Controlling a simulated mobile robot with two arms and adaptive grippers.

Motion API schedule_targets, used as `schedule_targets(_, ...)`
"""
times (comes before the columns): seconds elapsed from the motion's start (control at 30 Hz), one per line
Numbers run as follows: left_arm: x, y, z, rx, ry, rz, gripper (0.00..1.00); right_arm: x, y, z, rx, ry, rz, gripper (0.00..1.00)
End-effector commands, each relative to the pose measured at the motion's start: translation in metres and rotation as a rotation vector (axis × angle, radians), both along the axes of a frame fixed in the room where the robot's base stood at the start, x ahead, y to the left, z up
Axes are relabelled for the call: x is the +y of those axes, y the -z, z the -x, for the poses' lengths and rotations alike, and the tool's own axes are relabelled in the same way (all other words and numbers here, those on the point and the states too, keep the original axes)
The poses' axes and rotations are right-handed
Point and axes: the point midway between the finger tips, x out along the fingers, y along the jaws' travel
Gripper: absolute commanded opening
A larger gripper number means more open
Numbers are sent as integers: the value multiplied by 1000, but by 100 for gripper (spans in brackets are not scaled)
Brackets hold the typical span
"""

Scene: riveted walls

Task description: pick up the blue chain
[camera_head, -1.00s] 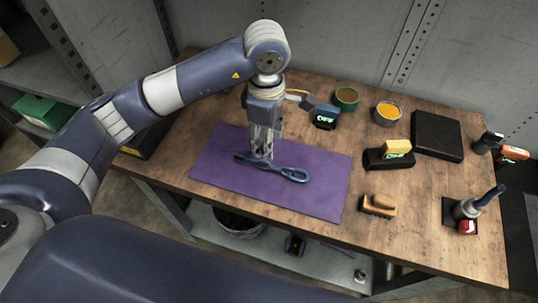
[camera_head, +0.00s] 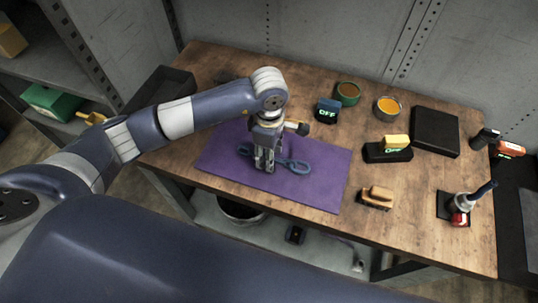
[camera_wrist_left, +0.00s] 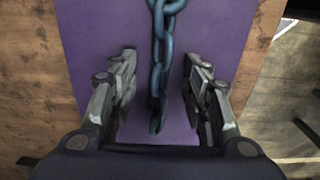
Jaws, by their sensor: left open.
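The blue chain (camera_head: 295,166) lies on the purple mat (camera_head: 318,190) on the wooden table. My left gripper (camera_head: 264,168) is over the mat at the chain's left part and hides some of it. In the left wrist view the chain (camera_wrist_left: 160,70) runs down the middle of the picture, between the two open fingers of the left gripper (camera_wrist_left: 158,85). Neither finger appears to touch the chain there. The purple mat (camera_wrist_left: 95,50) lies beneath it. My right gripper is not in view.
Right of the mat are a brush (camera_head: 376,197) and a yellow sponge (camera_head: 396,142) on a black holder. Behind stand a blue device reading OFF (camera_head: 327,112), a green tin (camera_head: 348,93) and an orange-filled tin (camera_head: 387,108). A black box (camera_head: 435,131) lies farther right.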

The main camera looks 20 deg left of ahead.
Motion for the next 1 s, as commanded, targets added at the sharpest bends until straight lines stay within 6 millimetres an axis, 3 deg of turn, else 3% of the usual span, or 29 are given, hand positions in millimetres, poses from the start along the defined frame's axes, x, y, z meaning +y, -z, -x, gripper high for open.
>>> schedule_targets(0.03, 0, 0, 0, 0, 0, 0, 41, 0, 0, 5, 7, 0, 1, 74)
schedule_targets(0.2, 0, 0, 0, 0, 0, 0, 3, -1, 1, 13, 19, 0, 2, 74)
schedule_targets(0.23, 0, 0, 0, 0, 0, 0, 0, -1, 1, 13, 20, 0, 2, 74)
schedule_targets(0.67, -1, -4, -1, -2, 1, 1, 0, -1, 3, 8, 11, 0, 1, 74)
schedule_targets(0.97, 0, -34, -2, -7, 1, 0, 0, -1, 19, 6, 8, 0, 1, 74)
schedule_targets(1.0, -5, -34, 5, -2, 6, 2, 0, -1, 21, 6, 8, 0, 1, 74)
